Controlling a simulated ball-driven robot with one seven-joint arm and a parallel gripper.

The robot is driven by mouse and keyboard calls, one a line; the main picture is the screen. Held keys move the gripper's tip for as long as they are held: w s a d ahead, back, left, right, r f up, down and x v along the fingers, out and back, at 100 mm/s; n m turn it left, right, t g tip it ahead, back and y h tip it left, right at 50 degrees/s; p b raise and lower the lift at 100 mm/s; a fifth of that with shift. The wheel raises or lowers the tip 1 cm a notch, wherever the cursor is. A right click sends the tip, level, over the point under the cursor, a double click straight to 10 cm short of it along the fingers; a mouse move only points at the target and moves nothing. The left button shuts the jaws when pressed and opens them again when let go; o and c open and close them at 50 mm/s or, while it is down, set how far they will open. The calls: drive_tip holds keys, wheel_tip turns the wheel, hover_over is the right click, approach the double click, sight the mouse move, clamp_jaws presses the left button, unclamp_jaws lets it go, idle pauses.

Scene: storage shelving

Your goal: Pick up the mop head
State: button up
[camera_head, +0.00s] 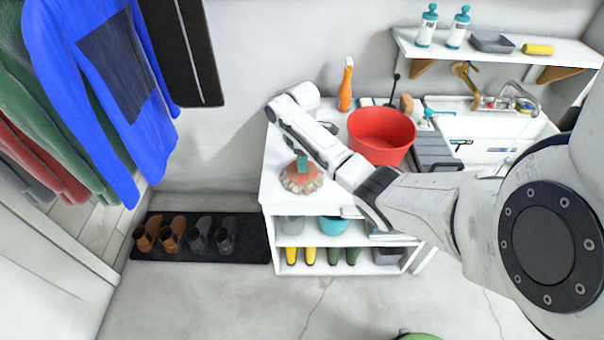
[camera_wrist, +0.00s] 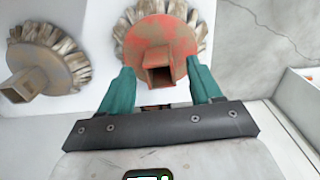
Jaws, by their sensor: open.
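A mop head (camera_wrist: 146,33) with a worn red disc, a square socket and a pale bristle fringe lies on a white surface in the wrist view. It also shows in the head view (camera_head: 299,184) on the white shelf's top. My gripper (camera_wrist: 160,68) is open, its teal fingers on either side of the red socket; I cannot tell whether they touch it. One teal fingertip of my gripper (camera_head: 302,163) shows over the mop head in the head view. A second, brown-grey mop head (camera_wrist: 42,70) lies to the left in the wrist view.
A red basin (camera_head: 381,136) and an orange bottle (camera_head: 346,85) stand on the same shelf top, behind my arm. Below are boots (camera_head: 310,256) on the white shelf unit (camera_head: 268,222). Shoes (camera_head: 172,234) lie on a dark mat to the left. Open floor lies in front.

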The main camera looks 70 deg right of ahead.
drive_tip(key=shift+c, duration=0.3)
clamp_jaws()
idle(0.4)
